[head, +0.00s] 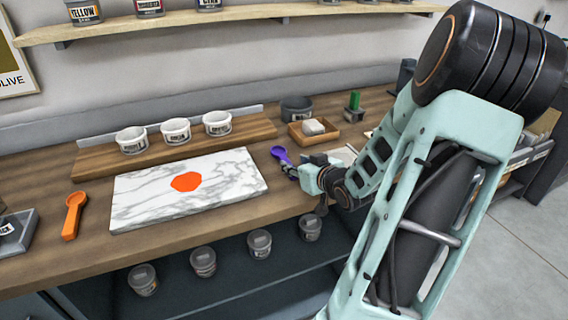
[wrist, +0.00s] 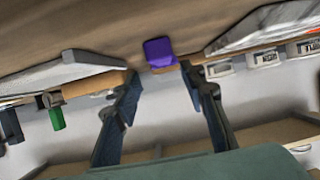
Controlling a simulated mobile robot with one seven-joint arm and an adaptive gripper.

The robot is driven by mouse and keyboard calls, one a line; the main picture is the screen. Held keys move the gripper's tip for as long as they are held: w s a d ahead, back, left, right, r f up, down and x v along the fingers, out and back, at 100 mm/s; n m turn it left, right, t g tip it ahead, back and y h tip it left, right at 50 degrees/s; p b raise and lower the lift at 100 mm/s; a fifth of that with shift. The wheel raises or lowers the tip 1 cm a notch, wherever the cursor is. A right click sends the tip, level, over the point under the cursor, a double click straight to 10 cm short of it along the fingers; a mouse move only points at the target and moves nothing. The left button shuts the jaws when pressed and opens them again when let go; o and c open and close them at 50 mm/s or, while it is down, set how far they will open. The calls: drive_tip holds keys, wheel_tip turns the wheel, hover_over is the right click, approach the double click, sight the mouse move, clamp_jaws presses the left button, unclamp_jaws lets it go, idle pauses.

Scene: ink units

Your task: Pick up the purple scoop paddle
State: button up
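The purple scoop paddle (head: 280,153) lies on the wooden counter just right of the marble slab in the head view. My gripper (head: 291,171) is low over the counter at the near end of the paddle; my gripper's body hides part of it. In the wrist view, the purple scoop paddle (wrist: 159,53) shows as a short purple block just beyond the gap between the fingertips. My gripper (wrist: 159,76) is open, with one dark finger to each side of that gap. I cannot tell whether a finger touches the paddle.
The marble slab (head: 140,192) with an orange patch (head: 186,181) lies left of my gripper. An orange scoop (head: 73,215) lies farther left. A wooden tray (head: 327,138) with a pale block, a dark bowl (head: 297,109) and a green-topped item (head: 354,101) stand behind. White cups (head: 175,132) line a riser.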

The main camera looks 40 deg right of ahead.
sight(287, 160)
drive_tip(key=x, duration=0.3)
drive_tip(key=b+x, duration=0.1)
drive_tip(key=x, duration=0.1)
drive_tip(key=shift+w+a+f, duration=0.15)
drive_tip(key=shift+w+a, duration=0.15)
drive_tip(key=shift+w, duration=0.05)
drive_tip(key=shift+c, duration=0.6)
clamp_jaws()
